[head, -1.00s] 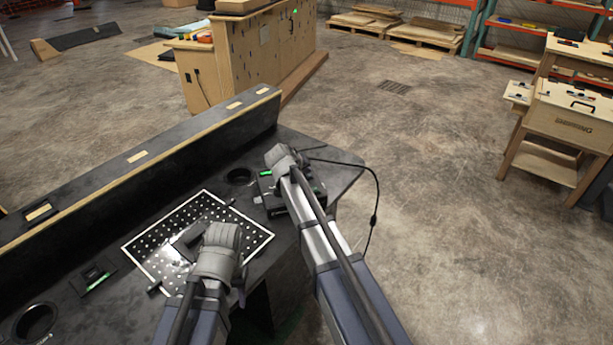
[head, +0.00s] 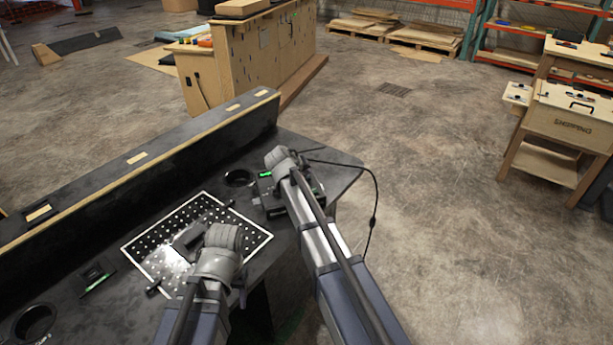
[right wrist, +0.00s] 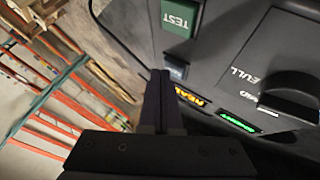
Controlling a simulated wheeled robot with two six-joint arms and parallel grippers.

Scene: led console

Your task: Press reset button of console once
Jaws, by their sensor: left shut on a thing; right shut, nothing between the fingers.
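The dark console (head: 259,205) sits near the right end of the black table, partly hidden by my right arm. In the right wrist view the console (right wrist: 225,50) shows a green TEST button (right wrist: 181,17), a small blue-grey button (right wrist: 177,69) whose label I cannot read, and a black knob (right wrist: 290,97) beside the words FULL and MID. My right gripper (right wrist: 161,75) is shut and empty, its tips close beside the small button; contact is unclear. It also shows over the console in the head view (head: 275,178). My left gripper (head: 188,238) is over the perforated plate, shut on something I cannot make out.
The white-edged perforated plate (head: 150,243) lies on the table. A black cable (head: 376,205) loops off the table's right edge. A raised ledge (head: 140,165) runs along the table's back. Amber and green lit labels (right wrist: 237,122) show beside the knob.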

